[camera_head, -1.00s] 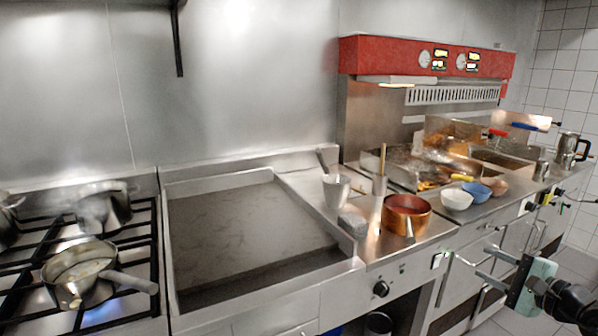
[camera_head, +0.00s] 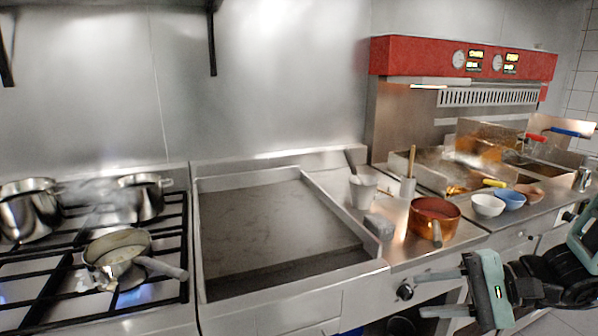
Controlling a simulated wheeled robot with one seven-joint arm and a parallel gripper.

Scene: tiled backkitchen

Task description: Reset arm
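My gripper (camera_head: 421,294) is at the lower right, in front of the counter, its fingers pointing left. Its two metal fingers are apart, with nothing visible between them. The pale green gripper body and my dark arm links reach in from the right edge. The gripper appears in front of the counter's front panel, below the copper pot (camera_head: 437,221). I cannot tell how far it is from the panel.
A stove (camera_head: 170,286) with several pots and a pan (camera_head: 117,251) is at left. A flat griddle (camera_head: 270,230) fills the middle. A white bowl (camera_head: 488,205) and a blue bowl (camera_head: 511,200) stand at right beside the fryers. A knob (camera_head: 404,291) is near my fingers.

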